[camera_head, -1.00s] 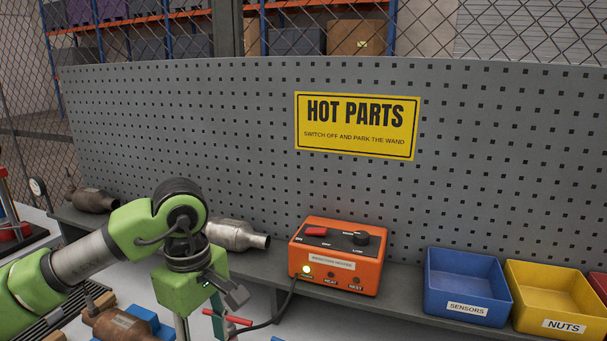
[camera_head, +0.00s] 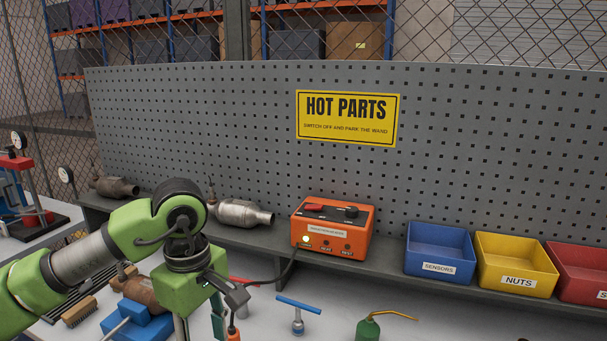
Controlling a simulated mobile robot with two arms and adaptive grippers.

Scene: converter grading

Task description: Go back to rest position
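My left gripper (camera_head: 212,312) hangs at the end of my green arm over the bench, at the lower left centre. One dark finger shows at its right side. Its other fingertip is hidden or cut off by the bottom edge, so I cannot tell if it is open. A teal part and an orange tip show just below and beside it; I cannot tell whether it touches them. My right gripper is not in view. The orange induction heater (camera_head: 331,229) sits on the shelf with one lamp lit. Its dark cable runs down behind my gripper.
Blue (camera_head: 438,262), yellow (camera_head: 516,277) and red (camera_head: 580,290) bins stand on the shelf at right. A T-handle tool (camera_head: 298,318) and a green oil can (camera_head: 368,329) stand on the bench. A pegboard (camera_head: 200,120) closes the back.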

